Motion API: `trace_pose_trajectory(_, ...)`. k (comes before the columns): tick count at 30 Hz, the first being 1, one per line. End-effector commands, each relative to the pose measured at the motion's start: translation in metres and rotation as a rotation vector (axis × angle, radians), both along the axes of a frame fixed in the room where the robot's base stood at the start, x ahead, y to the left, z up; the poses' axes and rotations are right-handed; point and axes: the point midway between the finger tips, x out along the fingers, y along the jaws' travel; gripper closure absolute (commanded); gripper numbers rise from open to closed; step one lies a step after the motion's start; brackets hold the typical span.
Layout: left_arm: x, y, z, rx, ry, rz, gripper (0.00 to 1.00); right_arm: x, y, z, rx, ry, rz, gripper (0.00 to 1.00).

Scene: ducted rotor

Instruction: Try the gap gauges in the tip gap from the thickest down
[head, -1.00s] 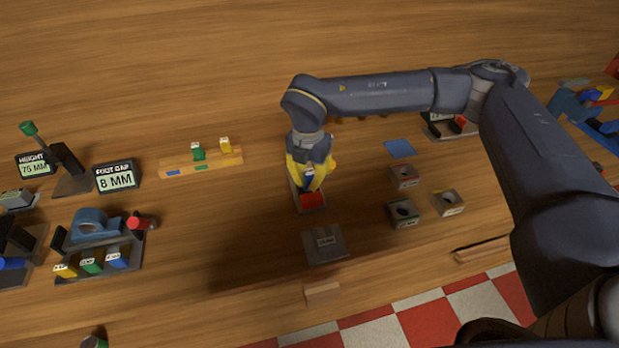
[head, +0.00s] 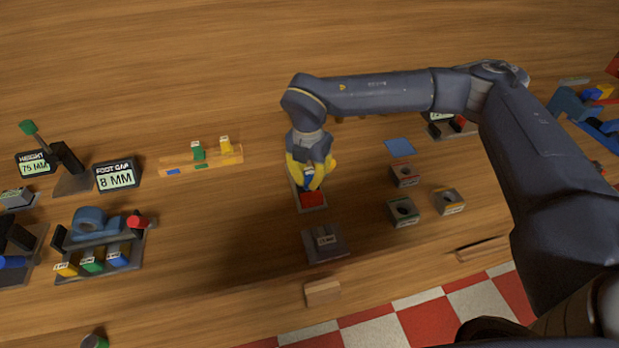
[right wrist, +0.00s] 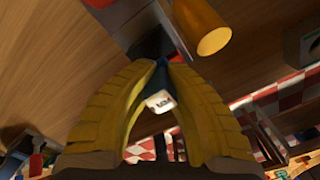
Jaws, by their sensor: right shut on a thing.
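My right gripper (head: 309,183) has yellow fingers and points down over a grey fixture with a red block (head: 312,199) in it. It is shut on a blue gap gauge (head: 308,173), whose white-labelled end shows between the fingers in the right wrist view (right wrist: 159,101). The gauge's lower end is hidden, so I cannot tell whether it sits in a gap. A green gauge (head: 198,151) and a yellow gauge (head: 225,145) stand in the wooden rack (head: 180,164) to the left; its blue-marked place is empty. My left gripper is not in view.
A grey labelled block (head: 325,243) stands in front of the fixture. Several small square blocks with round holes (head: 403,212) and a blue pad (head: 399,148) lie to its right. An "8 MM" foot gap sign (head: 116,176) stands at left. Table between rack and fixture is clear.

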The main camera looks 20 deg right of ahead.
Motion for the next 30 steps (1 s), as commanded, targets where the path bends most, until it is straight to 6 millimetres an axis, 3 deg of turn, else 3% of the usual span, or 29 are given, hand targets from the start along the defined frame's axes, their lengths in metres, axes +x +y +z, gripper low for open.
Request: trace_pose_trajectory(30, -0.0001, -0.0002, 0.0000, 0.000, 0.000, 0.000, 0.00, 0.0001, 0.0000, -0.0048, 0.000, 0.000, 0.000, 1.00)
